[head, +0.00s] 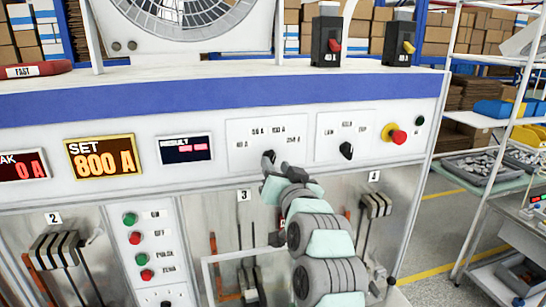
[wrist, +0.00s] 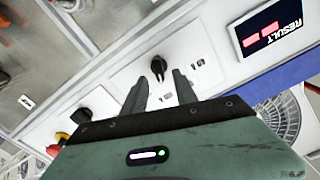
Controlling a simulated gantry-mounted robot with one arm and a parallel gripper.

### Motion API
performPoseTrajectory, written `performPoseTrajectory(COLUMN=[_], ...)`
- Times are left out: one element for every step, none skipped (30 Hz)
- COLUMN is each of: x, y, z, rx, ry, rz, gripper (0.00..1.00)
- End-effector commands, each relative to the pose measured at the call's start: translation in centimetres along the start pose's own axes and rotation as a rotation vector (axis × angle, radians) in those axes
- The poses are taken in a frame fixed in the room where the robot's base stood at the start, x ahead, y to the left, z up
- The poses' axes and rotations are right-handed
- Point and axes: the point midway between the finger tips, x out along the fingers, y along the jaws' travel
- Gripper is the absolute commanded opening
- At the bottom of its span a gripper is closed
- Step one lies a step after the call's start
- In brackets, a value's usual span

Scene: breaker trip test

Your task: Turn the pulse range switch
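A black rotary switch (head: 268,157) with ampere labels above it sits on a white plate right of the RESULT display; I take it as the pulse range switch. It also shows in the wrist view (wrist: 158,66). My gripper (head: 273,179) is just below and in front of it in the head view. In the wrist view my gripper (wrist: 160,77) is open, its two fingers spread with the switch between and just beyond the tips. I cannot tell whether they touch it. A second black switch (head: 346,150) with a LOW label is on the plate to the right.
A red emergency button (head: 398,136) on yellow is farther right. The SET display (head: 103,157) reads 800 A. Green and red buttons (head: 134,238) line the lower panel, and breaker bays lie below. A blue stripe (head: 220,93) runs above the controls.

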Motion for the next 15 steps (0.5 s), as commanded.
performPoseTrajectory(x=[0.8,1.2,1.7,2.0,2.4,2.7,2.9,3.1,3.3,3.4,3.5,3.5,3.6,3.6,3.6], y=[-0.1,-0.1,-0.1,-0.1,0.0,0.0,0.0,0.0,0.0,0.0,0.0,0.0,0.0,0.0,0.1], z=[0.0,0.0,-0.1,-0.1,0.0,0.1,0.1,0.1,0.2,0.1,0.1,0.1,0.1,0.1,0.1], rx=[0.001,0.001,0.001,0.001,0.001,0.001,0.001,0.001,0.001,0.000,0.000,0.000,0.000,0.000,0.000], ry=[-0.006,-0.006,-0.004,-0.003,-0.003,-0.004,-0.005,-0.005,-0.004,-0.004,-0.003,-0.002,-0.002,-0.002,-0.001], rz=[0.001,0.001,0.000,0.000,0.000,0.001,0.001,0.001,0.001,0.001,0.001,0.001,0.001,0.001,0.001], gripper=[0.35,0.35,0.35,0.35,0.35,0.35,0.35,0.35,0.35,0.35,0.35,0.35,0.35,0.35,0.35])
